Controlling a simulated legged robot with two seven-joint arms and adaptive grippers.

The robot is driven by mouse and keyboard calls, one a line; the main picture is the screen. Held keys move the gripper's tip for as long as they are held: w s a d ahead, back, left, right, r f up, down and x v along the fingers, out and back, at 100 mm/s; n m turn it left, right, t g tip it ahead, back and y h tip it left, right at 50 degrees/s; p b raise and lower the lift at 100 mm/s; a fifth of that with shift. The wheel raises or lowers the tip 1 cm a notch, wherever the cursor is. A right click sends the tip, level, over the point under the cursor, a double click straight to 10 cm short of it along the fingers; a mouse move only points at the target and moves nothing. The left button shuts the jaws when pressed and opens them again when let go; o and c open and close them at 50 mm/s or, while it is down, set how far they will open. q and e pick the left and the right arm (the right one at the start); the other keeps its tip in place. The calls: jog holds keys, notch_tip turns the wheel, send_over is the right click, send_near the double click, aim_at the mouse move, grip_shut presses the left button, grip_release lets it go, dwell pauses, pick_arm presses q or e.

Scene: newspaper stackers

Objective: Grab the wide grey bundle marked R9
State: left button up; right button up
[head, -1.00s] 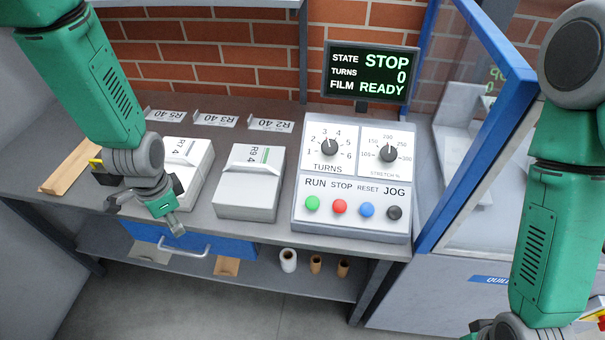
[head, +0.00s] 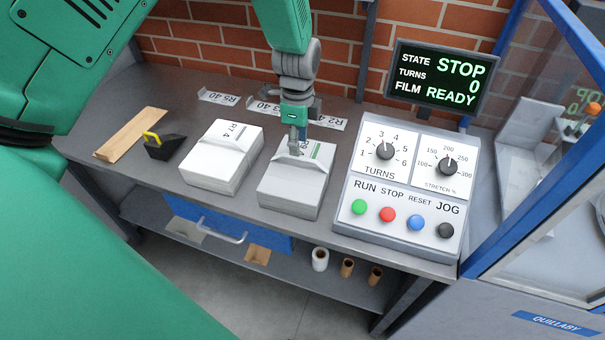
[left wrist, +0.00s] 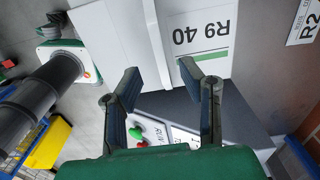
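The pale grey bundle marked R9 (head: 290,190) lies flat on the workbench, between another bundle and the control panel. It has a raised band across its top and a label with a green stripe. In the left wrist view the bundle (left wrist: 205,65) shows "R9 40" upside down. My left gripper (head: 296,150) points down at the bundle's far part and partly hides its label. In the left wrist view the left gripper (left wrist: 160,76) is open, with the raised band between its fingers and nothing clasped. I cannot tell whether the fingertips touch the bundle. My right gripper is out of view.
The R7 bundle (head: 222,158) lies to the left. A black tool with a yellow handle (head: 164,146) and a wooden strip (head: 131,136) lie farther left. The control panel (head: 400,195) stands close on the right, with a display (head: 440,76) behind it.

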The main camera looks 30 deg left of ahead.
aim_at(300, 158)
pick_arm(q)
jog(key=shift+a+f, duration=0.2)
jog(key=shift+f, duration=0.35)
notch_tip(300, 158, down, 4)
jog(key=shift+d+r+p, duration=0.1)
jog(key=shift+p, duration=0.3)
jog(key=shift+w+d+f, duration=0.1)
jog(key=shift+d+f, duration=0.05)
jog(key=shift+f, duration=0.3)
jog(key=shift+d, duration=0.1)
grip_shut()
jog(key=shift+r, duration=0.15)
